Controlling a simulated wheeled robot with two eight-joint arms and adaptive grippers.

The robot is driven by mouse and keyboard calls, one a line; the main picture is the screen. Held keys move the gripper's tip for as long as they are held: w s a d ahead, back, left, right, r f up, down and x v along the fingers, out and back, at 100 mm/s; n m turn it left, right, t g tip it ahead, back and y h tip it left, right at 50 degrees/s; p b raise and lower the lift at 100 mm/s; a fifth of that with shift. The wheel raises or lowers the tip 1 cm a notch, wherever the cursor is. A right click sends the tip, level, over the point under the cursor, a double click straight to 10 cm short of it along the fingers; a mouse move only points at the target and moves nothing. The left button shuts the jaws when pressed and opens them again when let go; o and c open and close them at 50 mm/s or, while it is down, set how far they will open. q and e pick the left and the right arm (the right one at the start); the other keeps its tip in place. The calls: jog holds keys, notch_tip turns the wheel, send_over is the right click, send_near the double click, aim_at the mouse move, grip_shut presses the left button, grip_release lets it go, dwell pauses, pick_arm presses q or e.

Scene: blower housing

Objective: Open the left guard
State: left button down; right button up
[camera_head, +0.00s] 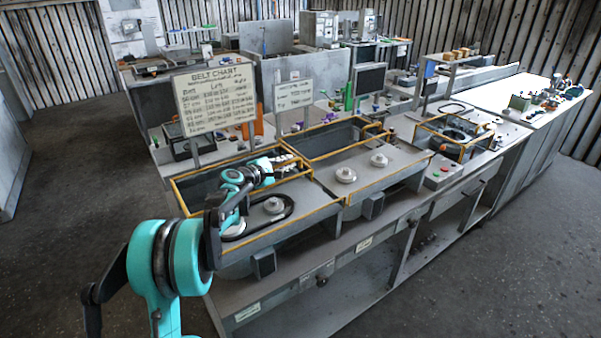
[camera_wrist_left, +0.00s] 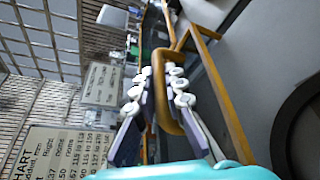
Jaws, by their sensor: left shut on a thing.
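The left guard (camera_head: 179,198) is a yellow-edged frame on the leftmost blower housing, below the belt chart. My left gripper (camera_head: 284,163) is at the right end of this guard, with the teal arm reaching across it from the front left. In the left wrist view, the jointed white and grey fingers (camera_wrist_left: 160,88) are shut on a rounded orange-yellow handle (camera_wrist_left: 169,125), one finger on each side. The handle joins the guard's yellow bars (camera_wrist_left: 222,95). A dark belt loop and pulleys (camera_head: 274,205) show in front of the guard. My right gripper is not in view.
The belt chart sign (camera_head: 216,98) stands close behind the guard, with a smaller sign (camera_head: 294,94) to its right. The middle guard (camera_head: 350,147) and pulleys adjoin on the right. A button box (camera_head: 442,172) sits farther right. The floor in front is clear.

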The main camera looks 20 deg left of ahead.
pick_arm(q)
jog(key=w+a, duration=0.1)
jog(key=a, duration=0.1)
jog(key=w+a+p, duration=0.1)
jog(key=w+a, duration=0.3)
jog(key=a, duration=0.1)
jog(key=shift+w, duration=0.15)
jog(key=shift+r, duration=0.1)
jog(key=c, duration=1.9)
grip_release()
jog(key=shift+w+a, duration=0.1)
jog(key=shift+o, duration=0.2)
jog(key=v, duration=1.2)
